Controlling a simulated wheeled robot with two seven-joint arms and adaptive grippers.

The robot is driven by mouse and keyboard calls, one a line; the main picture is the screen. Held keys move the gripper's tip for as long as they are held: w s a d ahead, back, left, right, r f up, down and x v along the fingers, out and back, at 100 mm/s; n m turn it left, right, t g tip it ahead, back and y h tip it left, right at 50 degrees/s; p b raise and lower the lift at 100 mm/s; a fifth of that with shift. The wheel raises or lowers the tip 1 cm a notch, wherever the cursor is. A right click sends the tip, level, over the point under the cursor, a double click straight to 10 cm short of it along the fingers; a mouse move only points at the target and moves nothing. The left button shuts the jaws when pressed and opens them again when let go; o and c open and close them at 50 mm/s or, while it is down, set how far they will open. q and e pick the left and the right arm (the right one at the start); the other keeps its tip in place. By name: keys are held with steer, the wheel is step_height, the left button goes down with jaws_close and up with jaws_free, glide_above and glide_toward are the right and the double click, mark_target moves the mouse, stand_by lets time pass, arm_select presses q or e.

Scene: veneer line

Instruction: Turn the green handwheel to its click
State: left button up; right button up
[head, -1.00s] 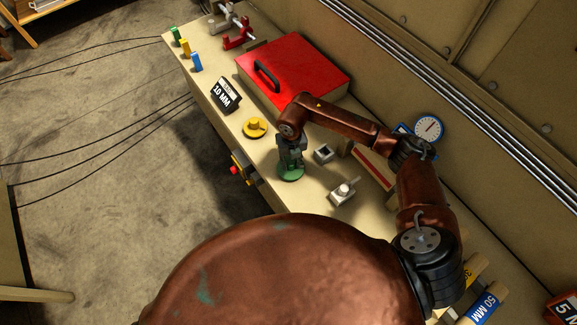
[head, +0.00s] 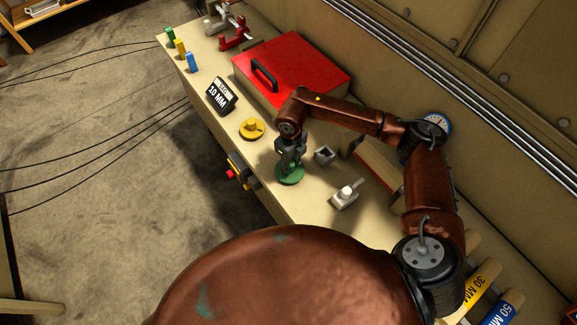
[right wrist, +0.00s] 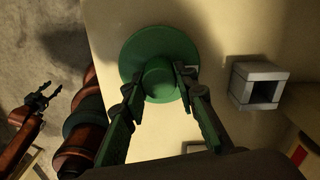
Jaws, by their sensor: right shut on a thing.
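The green handwheel (head: 290,175) lies flat on the bench top, a round disc with a raised hub in its middle. My right gripper (head: 291,160) points down over it. In the right wrist view the gripper (right wrist: 158,90) has one finger on each side of the hub of the green handwheel (right wrist: 150,42) and is shut on it. The wheel's rim stays visible around the fingers. My left gripper (right wrist: 44,98) shows at the left edge of the right wrist view, away from the bench, with its fingers apart and empty.
A yellow handwheel (head: 251,129) and a 10 MM sign (head: 221,97) stand beyond the green wheel. A grey hollow block (head: 324,155) and a grey device with a lever (head: 345,195) sit to its right. A red-lidded box (head: 292,72) is behind.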

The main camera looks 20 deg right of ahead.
steer(key=shift+a, duration=0.15)
steer(key=o, duration=1.1)
steer(key=shift+o, duration=0.3)
step_height(320, 180, up, 12)
